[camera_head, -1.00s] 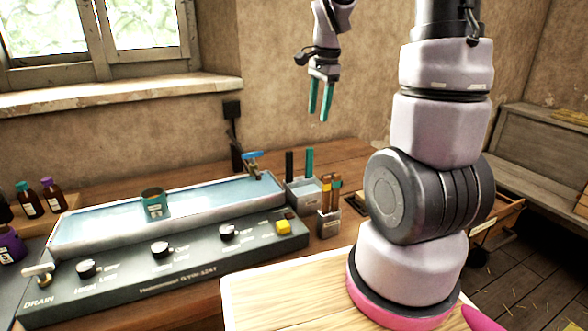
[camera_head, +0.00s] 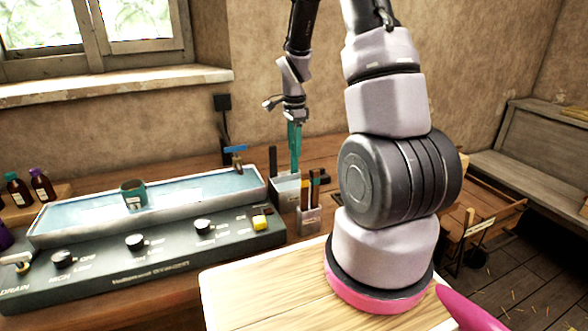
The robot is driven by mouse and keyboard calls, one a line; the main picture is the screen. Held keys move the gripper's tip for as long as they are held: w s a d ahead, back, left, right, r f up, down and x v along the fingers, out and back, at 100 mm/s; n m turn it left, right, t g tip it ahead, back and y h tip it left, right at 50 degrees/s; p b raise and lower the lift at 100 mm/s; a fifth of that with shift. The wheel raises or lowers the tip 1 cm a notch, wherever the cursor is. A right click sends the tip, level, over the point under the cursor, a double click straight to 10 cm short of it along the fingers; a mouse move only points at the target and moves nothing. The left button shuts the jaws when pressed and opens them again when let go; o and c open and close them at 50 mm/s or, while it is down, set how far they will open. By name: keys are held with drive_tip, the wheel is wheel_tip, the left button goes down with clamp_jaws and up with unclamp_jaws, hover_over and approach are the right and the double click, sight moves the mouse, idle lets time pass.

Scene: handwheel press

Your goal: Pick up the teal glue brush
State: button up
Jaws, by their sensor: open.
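The teal glue brush (camera_head: 294,167) stands upright, handle up, in a pale grey holder (camera_head: 286,191) at the right end of the water bath. A black-handled tool (camera_head: 273,160) stands to its left in the same holder. My gripper (camera_head: 295,150) points straight down over the teal handle, its teal fingers overlapping the handle's top in the picture. The fingers are seen nearly edge-on and blend with the handle. I cannot tell whether they touch it. The gripper is open. The brush's lower end is hidden in the holder.
A smaller holder (camera_head: 309,220) with several orange-brown handles stands just in front on the right.

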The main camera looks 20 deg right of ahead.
sight(294, 160)
wheel_tip(294, 160, down, 4)
drive_tip(key=shift+w+r, duration=0.15)
drive_tip(key=shift+r, duration=0.05)
clamp_jaws()
drive_tip(key=shift+r, duration=0.2)
